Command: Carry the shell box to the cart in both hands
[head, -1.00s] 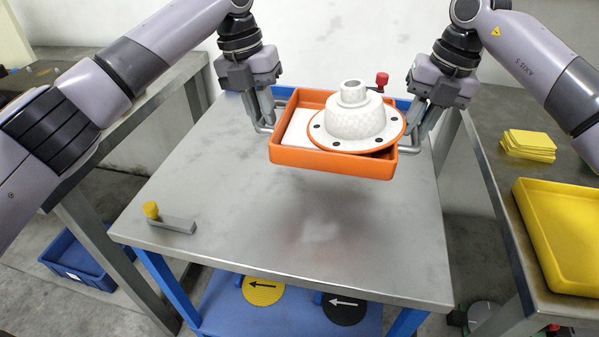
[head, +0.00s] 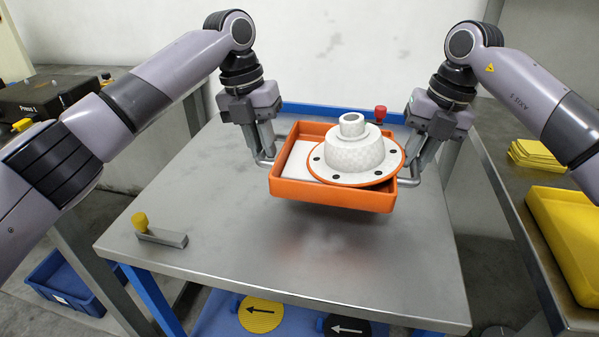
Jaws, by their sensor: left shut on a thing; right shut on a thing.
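The shell box is an orange open tray (head: 330,193) with a white domed, flanged shell (head: 352,155) in it. The shell's orange-rimmed flange has several dark holes and overhangs the tray's right side. My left gripper (head: 266,160) is shut on the box's left wire handle, and my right gripper (head: 415,172) is shut on its right handle. The box is held roughly level above the metal-topped cart (head: 230,250), with a shadow under it. A white block or sheet lies in the tray beside the shell, partly hidden.
A red knob (head: 380,113) stands behind the box. At right, a bench holds yellow sheets (head: 536,154) and a yellow tray (head: 570,235). A blue bin (head: 62,283) is on the floor at left.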

